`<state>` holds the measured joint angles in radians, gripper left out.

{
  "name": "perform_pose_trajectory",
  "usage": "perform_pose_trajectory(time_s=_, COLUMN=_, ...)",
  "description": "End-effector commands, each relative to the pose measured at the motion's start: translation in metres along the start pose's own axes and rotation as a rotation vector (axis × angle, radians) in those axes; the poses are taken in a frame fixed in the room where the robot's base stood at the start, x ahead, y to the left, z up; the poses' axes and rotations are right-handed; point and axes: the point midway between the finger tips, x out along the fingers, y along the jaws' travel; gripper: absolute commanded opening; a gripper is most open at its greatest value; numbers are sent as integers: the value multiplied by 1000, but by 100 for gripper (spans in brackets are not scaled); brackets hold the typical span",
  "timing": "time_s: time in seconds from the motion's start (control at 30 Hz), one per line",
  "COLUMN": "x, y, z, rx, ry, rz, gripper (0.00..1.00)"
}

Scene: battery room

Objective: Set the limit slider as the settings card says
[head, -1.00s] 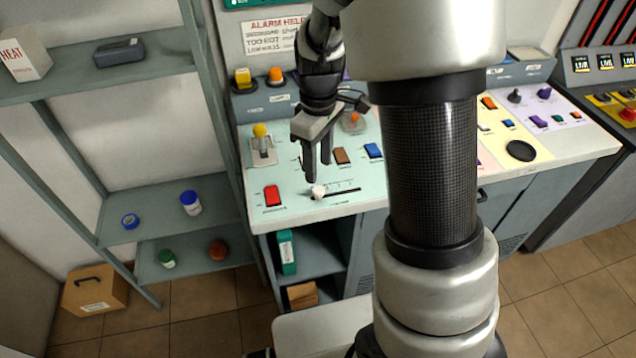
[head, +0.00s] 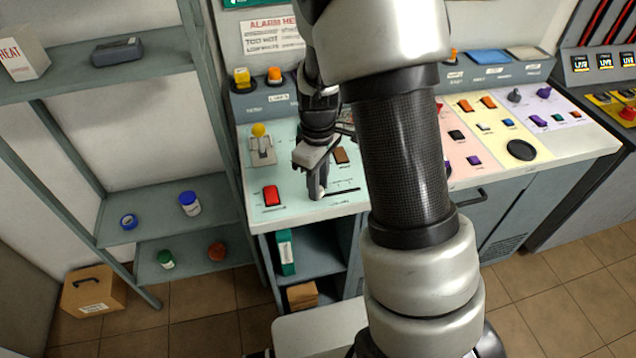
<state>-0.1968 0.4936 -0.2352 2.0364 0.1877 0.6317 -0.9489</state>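The limit slider is on the pale green panel (head: 285,216) at the left end of the console. Its dark slot (head: 345,190) runs to the right beside a printed scale. My gripper (head: 316,194) points down at the slot's left end, where its fingertips cover the white knob. I cannot tell whether the fingers touch the knob or are closed on it. I cannot make out a settings card. A wall sign (head: 270,36) headed "ALARM HE…" is partly hidden by my arm.
My arm hides the panel's right part. Grey shelves (head: 150,68) stand at the left.

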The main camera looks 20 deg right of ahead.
Motion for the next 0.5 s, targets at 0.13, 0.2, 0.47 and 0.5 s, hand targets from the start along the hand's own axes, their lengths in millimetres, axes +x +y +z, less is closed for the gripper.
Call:
perform_pose_trajectory(time_s=0.13, x=0, y=0, z=0, rx=0, ry=0, rz=0, gripper=0)
perform_pose_trajectory(time_s=0.2, x=0, y=0, z=0, rx=1, ry=0, rz=0, gripper=0)
perform_pose_trajectory(time_s=0.47, x=1, y=21, z=20, rx=4, ry=1, rz=1, gripper=0)
perform_pose_trajectory(time_s=0.5, x=0, y=22, z=22, rx=3, ry=1, rz=1, gripper=0)
